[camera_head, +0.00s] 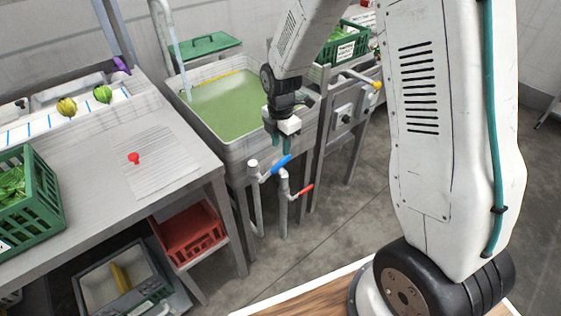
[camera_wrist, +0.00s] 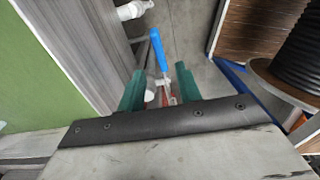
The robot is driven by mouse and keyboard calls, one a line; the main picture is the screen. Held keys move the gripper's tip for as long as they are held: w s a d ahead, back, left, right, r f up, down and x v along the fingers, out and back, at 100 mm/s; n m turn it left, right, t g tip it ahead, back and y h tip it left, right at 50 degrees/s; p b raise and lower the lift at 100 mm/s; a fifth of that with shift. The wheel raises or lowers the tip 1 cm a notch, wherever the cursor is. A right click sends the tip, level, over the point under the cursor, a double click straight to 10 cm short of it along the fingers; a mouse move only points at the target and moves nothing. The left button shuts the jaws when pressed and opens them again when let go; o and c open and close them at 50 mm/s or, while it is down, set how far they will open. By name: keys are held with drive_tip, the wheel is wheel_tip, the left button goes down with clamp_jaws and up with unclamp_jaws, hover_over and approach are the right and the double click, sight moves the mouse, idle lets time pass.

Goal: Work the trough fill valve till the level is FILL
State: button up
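The trough (camera_head: 243,147) holds green-tinted water, its surface below a yellow line on the far wall. A pale stream runs from the spout (camera_head: 166,10) into it. No level lettering is readable. Two pipe valves stand at the trough's front: one with a blue lever (camera_head: 281,165), one with a red lever (camera_head: 301,192). My gripper (camera_head: 281,142) hangs just above the blue lever, fingers down. In the wrist view its green fingers (camera_wrist: 160,88) are apart, with the blue lever (camera_wrist: 159,50) beyond and between them. Contact is not clear. The red lever is mostly hidden there.
A steel table (camera_head: 95,200) at left carries a green crate (camera_head: 38,226) and a red knob-like piece (camera_head: 134,158). A red crate (camera_head: 190,235) sits below. A yellow-ended lever (camera_head: 362,80) sticks out right of the trough. Floor in front of the valves is clear.

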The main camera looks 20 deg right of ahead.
sight(280, 162)
wheel_tip(280, 162, down, 8)
idle(0.5)
drive_tip(key=shift+c, duration=0.3)
clamp_jaws()
drive_tip(key=shift+a, duration=0.1)
